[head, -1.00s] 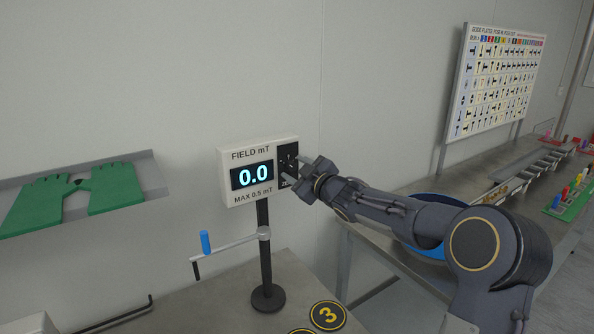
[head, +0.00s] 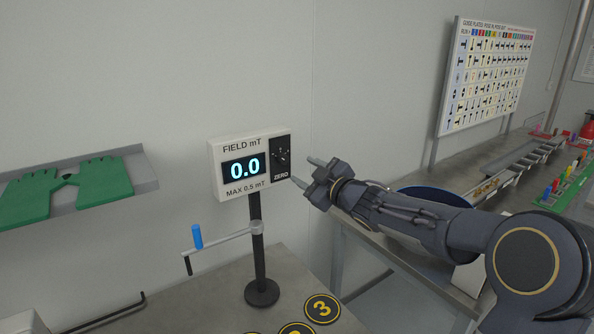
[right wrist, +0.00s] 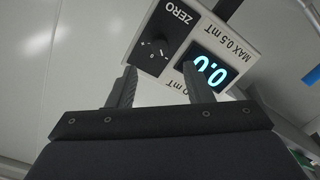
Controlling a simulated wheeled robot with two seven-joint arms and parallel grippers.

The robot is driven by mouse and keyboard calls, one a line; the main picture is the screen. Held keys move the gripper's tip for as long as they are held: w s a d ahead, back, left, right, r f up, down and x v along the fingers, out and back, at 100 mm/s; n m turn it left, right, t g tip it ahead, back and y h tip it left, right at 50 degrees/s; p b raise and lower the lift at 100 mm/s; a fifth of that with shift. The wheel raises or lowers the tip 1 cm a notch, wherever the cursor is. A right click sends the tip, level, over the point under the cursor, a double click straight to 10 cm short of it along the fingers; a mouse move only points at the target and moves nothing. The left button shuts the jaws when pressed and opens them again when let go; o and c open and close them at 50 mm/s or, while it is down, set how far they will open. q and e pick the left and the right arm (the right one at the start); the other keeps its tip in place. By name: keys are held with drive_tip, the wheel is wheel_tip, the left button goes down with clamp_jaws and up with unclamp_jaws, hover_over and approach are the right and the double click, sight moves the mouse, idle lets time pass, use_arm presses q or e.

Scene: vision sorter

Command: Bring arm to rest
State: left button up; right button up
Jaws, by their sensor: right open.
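My right gripper (head: 308,172) is open and empty, just to the right of the field meter (head: 216,165) in the head view. Its arm comes in from the right. In the right wrist view the two fingers of my right gripper (right wrist: 160,88) are spread apart, with the meter (right wrist: 240,40) beyond them. The meter's black knob (head: 281,156) marked ZERO is uncovered and clear of the fingertips; it also shows in the wrist view (right wrist: 153,52). The display (head: 244,169) reads 0.0. My left gripper is not in view.
Green gloves (head: 105,188) lie on a wall shelf at left. A bench with a blue-rimmed bowl (head: 434,192) and coloured pieces (head: 567,178) lies at right, below a chart board (head: 486,75).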

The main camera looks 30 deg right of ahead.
drive_tip(key=s+a+f+m+g+h, duration=0.1)
drive_tip(key=s+f+m+g+h, duration=0.2)
drive_tip(key=s, duration=0.5)
drive_tip(key=s+a+f+m+g+h, duration=0.1)
drive_tip(key=s+f+m+g, duration=0.15)
drive_tip(key=s+m, duration=0.45)
drive_tip(key=s+a+f+g+y, duration=0.1)
drive_tip(key=s+a+f+g, duration=0.1)
drive_tip(key=s+a+f, duration=0.2)
drive_tip(key=s+a+f+g+y, duration=0.2)
drive_tip(key=s+a+f, duration=0.2)
drive_tip(key=s, duration=0.6)
drive_tip(key=s+a+f+g+y, duration=0.2)
drive_tip(key=s+a+f, duration=0.1)
drive_tip(key=s, duration=0.5)
drive_tip(key=shift+a+f+m, duration=0.4)
drive_tip(key=shift+f, duration=0.1)
